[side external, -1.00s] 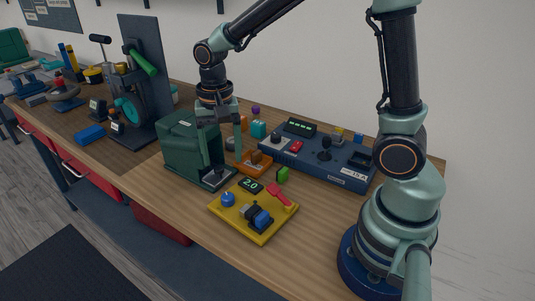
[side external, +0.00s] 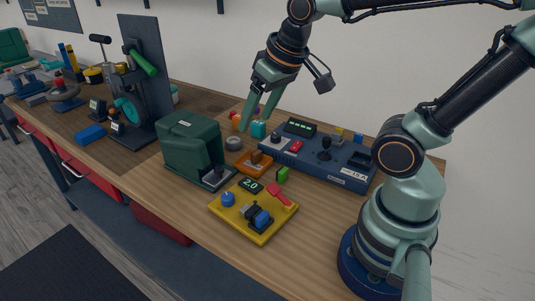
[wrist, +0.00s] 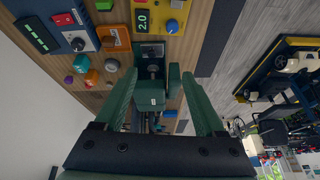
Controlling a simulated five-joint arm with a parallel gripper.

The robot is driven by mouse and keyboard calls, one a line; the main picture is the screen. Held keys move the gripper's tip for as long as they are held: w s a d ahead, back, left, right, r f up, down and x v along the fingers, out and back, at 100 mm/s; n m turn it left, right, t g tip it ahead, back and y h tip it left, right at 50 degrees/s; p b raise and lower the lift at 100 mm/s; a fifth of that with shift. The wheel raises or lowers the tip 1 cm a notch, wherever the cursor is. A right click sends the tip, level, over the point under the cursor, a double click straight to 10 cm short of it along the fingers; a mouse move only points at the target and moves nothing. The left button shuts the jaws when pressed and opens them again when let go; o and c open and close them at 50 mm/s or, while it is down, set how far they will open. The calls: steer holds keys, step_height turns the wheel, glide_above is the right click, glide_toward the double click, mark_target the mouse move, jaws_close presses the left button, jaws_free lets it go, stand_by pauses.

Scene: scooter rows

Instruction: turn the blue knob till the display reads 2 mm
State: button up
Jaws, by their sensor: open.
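The blue knob (side external: 228,199) stands on the left part of a yellow base (side external: 262,235) near the bench's front edge. It also shows near the top of the wrist view (wrist: 172,26). My gripper (side external: 257,123) is open and empty, raised above the back of the bench, well behind and above the knob and touching nothing. Its two green fingers are spread in the wrist view.
The yellow base also carries a red lever (side external: 280,194) and a blue-and-black switch (side external: 257,216). A dark green machine (side external: 190,145) stands left of it. Behind are an orange block (side external: 254,164), a grey ring and a blue control box (side external: 340,178) with a joystick.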

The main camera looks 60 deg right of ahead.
steer(key=shift+s+d+r+n+t, duration=0.15)
steer(key=shift+s+n+t, duration=0.05)
steer(key=shift+s+n, duration=0.15)
steer(key=shift+s+d+r+n+t, duration=0.1)
steer(key=shift+s+r+n+t, duration=0.1)
steer(key=shift+s+n, duration=0.15)
